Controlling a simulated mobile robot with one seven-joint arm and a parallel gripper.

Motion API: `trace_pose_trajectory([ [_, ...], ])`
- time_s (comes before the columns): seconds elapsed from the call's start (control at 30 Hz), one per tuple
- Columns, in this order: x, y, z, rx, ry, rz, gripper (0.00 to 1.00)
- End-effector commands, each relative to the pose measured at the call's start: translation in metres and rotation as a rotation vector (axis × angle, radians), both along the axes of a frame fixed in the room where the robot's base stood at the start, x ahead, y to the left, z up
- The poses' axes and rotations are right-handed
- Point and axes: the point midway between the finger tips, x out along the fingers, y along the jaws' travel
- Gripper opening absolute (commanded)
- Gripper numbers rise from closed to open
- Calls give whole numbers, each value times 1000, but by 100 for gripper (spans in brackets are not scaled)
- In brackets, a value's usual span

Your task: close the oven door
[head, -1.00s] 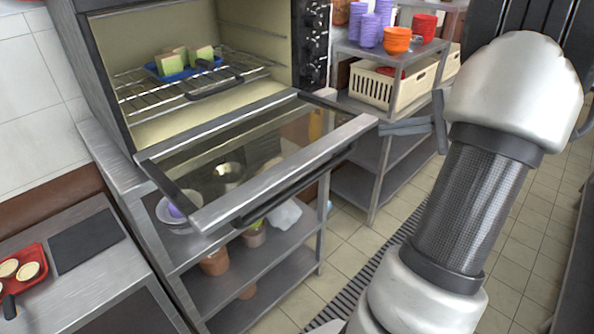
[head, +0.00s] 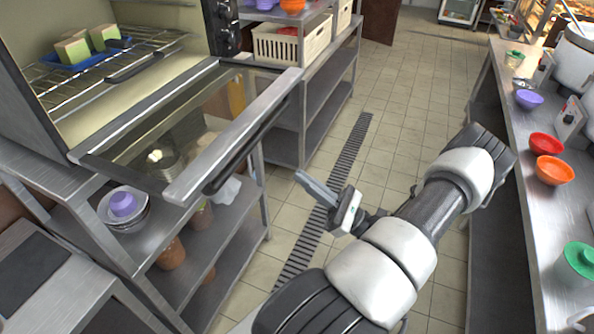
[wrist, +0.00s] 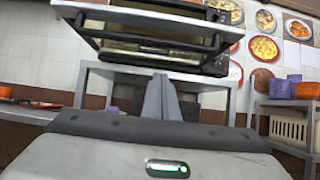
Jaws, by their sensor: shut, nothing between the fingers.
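The oven (head: 30,60) stands at the left in the head view, its front open. Its glass-paned door (head: 233,135) hangs down to about level, with a metal front rim and a dark handle bar (head: 245,150) under it. My gripper (head: 302,177) is shut and empty, to the right of the door's front edge and lower in the picture, with a visible gap. In the wrist view my closed fingers (wrist: 160,90) point toward the oven stand, and the door (wrist: 140,20) shows above their tips.
Inside the oven, a blue tray (head: 75,64) with food sits on a wire rack (head: 110,70). Below is a shelved metal stand (head: 180,235) with bowls and pots. A shelf with a cream crate (head: 290,42) stands behind. A counter (head: 535,210) with bowls runs along the right. Tiled floor is free between.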

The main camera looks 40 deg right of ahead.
Motion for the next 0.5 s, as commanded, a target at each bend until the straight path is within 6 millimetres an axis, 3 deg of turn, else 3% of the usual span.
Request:
trace_pose_trajectory([
  [0.33, 59, 25, 42, -1, 1, 3, 0],
  [0.5, 68, 28, 66, -4, 3, 0, 0],
])
